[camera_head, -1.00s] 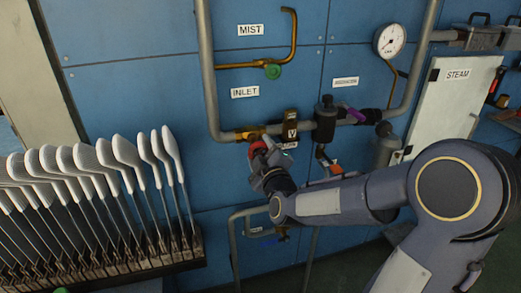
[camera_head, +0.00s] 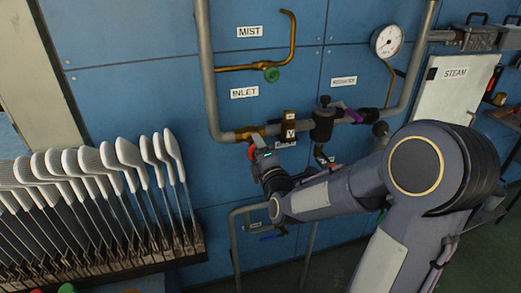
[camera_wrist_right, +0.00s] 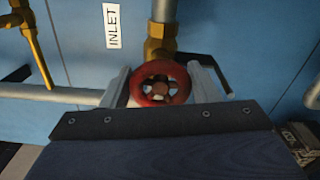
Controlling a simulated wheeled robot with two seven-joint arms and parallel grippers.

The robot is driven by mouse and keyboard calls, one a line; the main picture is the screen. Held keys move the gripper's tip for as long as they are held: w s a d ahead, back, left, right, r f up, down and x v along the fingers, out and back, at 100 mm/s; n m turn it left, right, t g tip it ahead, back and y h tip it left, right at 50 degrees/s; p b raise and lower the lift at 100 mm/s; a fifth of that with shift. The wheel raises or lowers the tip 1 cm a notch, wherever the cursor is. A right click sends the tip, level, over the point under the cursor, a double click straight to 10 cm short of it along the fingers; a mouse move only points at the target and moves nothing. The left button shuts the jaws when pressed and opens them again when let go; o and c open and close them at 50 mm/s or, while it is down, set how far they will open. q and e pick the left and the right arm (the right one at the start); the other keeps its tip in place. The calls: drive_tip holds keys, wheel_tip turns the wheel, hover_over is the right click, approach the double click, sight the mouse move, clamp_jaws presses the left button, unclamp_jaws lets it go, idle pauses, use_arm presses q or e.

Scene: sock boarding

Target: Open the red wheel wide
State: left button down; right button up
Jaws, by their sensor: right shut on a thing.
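The red wheel (camera_wrist_right: 160,84) is a small round handwheel with spokes, on a brass valve (camera_wrist_right: 158,42) beside the INLET label. In the right wrist view it sits between the two fingers of my right gripper (camera_wrist_right: 162,88), which is shut on it, one finger at each side. In the head view the red wheel (camera_head: 251,151) shows as a small red patch at the tip of my right gripper (camera_head: 257,152), mostly hidden by the gripper. My left gripper is not in view.
The INLET label (camera_head: 244,92) is above the pipe. A green wheel (camera_head: 271,74) is on the brass MIST pipe. A purple-handled valve (camera_head: 352,115) and a gauge (camera_head: 388,40) are to the right. A rack of pale sock boards (camera_head: 95,170) stands at left.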

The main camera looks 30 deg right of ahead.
drive_tip(key=shift+n, duration=0.3)
idle(0.4)
drive_tip(key=o, duration=1)
drive_tip(key=v, duration=0.7)
drive_tip(key=shift+s, duration=0.4)
drive_tip(key=shift+a, duration=0.1)
